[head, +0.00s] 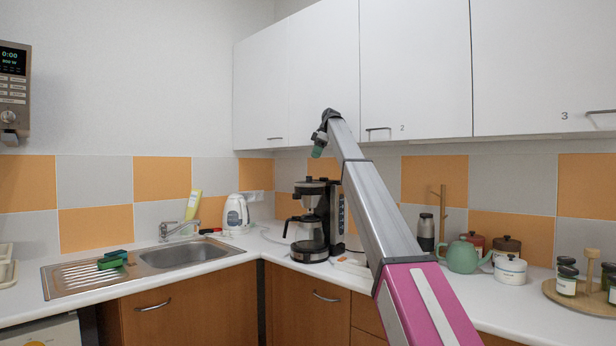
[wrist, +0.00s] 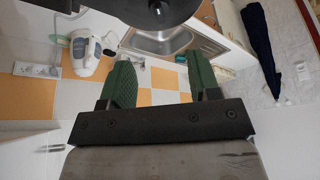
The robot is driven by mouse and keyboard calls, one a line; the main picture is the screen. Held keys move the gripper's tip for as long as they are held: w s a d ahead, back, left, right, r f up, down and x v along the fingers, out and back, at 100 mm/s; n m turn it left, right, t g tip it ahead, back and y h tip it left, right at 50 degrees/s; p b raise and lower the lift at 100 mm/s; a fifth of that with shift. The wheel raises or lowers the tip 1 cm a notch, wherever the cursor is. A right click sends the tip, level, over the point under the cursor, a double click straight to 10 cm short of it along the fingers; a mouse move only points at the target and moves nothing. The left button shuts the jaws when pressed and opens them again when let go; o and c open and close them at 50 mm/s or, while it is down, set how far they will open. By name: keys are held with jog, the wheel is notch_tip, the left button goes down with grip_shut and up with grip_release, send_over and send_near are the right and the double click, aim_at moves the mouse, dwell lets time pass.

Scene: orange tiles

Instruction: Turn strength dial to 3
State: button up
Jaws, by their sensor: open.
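A black and silver coffee machine (head: 335,218) with a glass jug (head: 309,237) stands in the counter corner in the head view. I cannot make out a strength dial or its markings on it. My gripper (head: 318,150) is raised in front of the upper cabinets, above the coffee machine in the picture and apart from it. In the wrist view my gripper (wrist: 160,60) shows two green fingers spread apart with nothing between them. The coffee machine is not clearly seen in the wrist view.
A white kettle (head: 236,213) stands left of the coffee machine, and a sink (head: 190,254) further left. A teapot (head: 462,257), a dark grinder (head: 426,232) and jars stand to the right. White upper cabinets (head: 415,70) hang above. A microwave (head: 14,88) is at far left.

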aim_at(309, 179)
jog(key=x, duration=1)
jog(key=shift+s+f, duration=0.1)
jog(key=shift+s, duration=0.05)
jog(key=shift+c, duration=0.3)
jog(key=c, duration=0.9)
